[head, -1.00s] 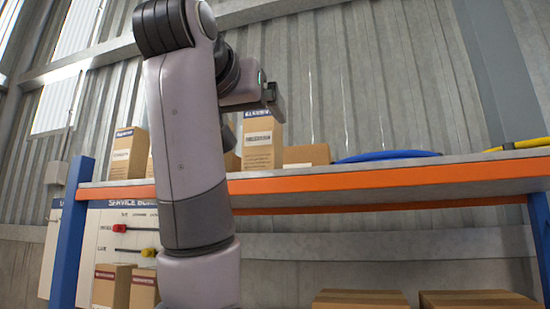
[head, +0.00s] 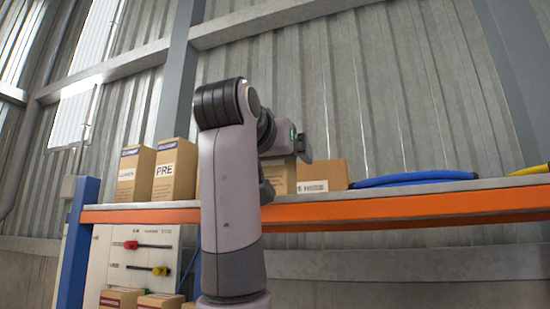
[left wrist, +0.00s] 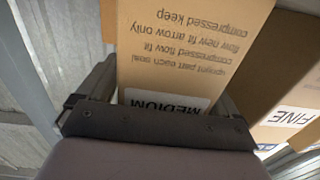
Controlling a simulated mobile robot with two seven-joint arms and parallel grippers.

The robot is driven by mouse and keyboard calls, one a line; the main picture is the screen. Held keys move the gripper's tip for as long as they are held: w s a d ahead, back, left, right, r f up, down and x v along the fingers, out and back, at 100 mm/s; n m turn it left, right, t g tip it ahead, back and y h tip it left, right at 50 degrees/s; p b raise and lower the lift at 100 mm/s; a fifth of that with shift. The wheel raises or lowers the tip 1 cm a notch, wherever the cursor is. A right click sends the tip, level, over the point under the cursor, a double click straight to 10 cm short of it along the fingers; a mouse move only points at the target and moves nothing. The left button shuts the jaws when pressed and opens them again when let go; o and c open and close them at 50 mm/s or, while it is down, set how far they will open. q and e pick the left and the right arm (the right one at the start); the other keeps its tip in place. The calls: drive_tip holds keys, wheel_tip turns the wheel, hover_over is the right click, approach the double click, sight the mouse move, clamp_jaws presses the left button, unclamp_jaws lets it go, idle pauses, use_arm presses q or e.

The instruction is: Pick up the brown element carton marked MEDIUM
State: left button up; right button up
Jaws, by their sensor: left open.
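The brown MEDIUM carton (left wrist: 190,45) fills the middle of the left wrist view, its printed text upside down and its white MEDIUM label close to the gripper's palm. My left gripper (left wrist: 160,98) is open, with its fingers on either side of this carton; I cannot tell whether they touch it. In the head view my left gripper (head: 304,147) is at shelf height, in front of a partly hidden carton (head: 283,178) whose label I cannot read. A carton marked FINE (left wrist: 284,112) stands to the right in the wrist view. My right gripper is not in view.
The orange-edged shelf (head: 400,209) also holds a PRE carton (head: 175,170), another tall carton (head: 135,174), a low box with a barcode (head: 322,177) and a blue hose coil (head: 410,178). A blue post (head: 76,240) stands at the left. More cartons (head: 120,299) sit below.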

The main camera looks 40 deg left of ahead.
use_arm(q)
drive_tip(key=shift+c, duration=0.3)
drive_tip(key=c, duration=1.1)
drive_tip(key=shift+r, duration=0.2)
drive_tip(key=shift+r, duration=4.85)
